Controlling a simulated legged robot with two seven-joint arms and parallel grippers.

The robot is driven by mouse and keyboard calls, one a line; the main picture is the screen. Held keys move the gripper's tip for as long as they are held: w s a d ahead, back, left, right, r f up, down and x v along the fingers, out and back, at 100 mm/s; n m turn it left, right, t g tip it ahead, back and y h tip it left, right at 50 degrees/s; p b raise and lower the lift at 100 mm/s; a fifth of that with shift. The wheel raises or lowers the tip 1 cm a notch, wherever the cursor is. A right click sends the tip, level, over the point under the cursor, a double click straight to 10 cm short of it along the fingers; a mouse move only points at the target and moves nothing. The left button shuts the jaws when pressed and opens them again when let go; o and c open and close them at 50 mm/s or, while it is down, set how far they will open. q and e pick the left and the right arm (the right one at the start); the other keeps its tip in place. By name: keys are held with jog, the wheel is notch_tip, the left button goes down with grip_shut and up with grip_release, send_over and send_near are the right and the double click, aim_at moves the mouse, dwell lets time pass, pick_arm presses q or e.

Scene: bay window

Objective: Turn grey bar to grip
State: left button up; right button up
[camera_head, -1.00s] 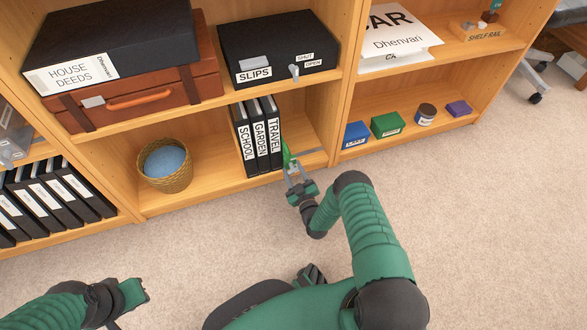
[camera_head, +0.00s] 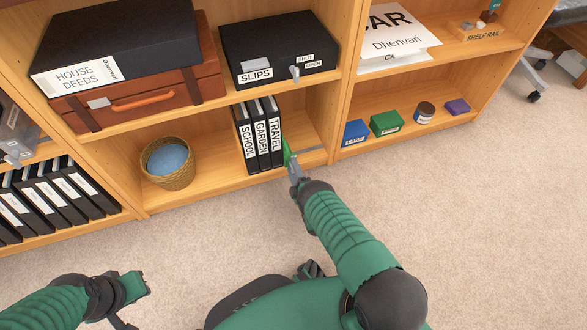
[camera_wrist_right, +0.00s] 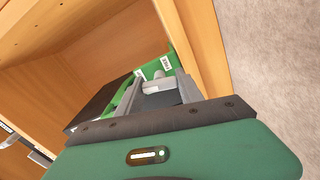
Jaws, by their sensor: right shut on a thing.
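A green bookend (camera_head: 287,152) stands on the lower shelf against the right side of the black TRAVEL binder (camera_head: 275,135). In the right wrist view its green face (camera_wrist_right: 180,58) carries small white labels. The grey bar (camera_wrist_right: 154,82) shows in that view between my right fingers, partly hidden by them. My right gripper (camera_head: 294,166) is at the shelf's front edge by the bookend, shut on the grey bar and seen nearly edge-on. My left gripper (camera_head: 122,322) is low at the left, far from the shelf; its fingers are mostly hidden.
SCHOOL and GARDEN binders stand left of TRAVEL. A wicker basket (camera_head: 168,163) sits further left. A shelf divider (camera_head: 340,100) rises right of the bookend, with small blue and green boxes (camera_head: 385,123) beyond. The carpet in front is clear.

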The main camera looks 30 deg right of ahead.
jog(key=shift+a+f+n, duration=0.15)
jog(key=shift+a+n, duration=0.1)
jog(key=shift+n, duration=1.05)
jog(key=o, duration=1.4)
jog(key=shift+f, duration=0.1)
jog(key=shift+d, duration=0.1)
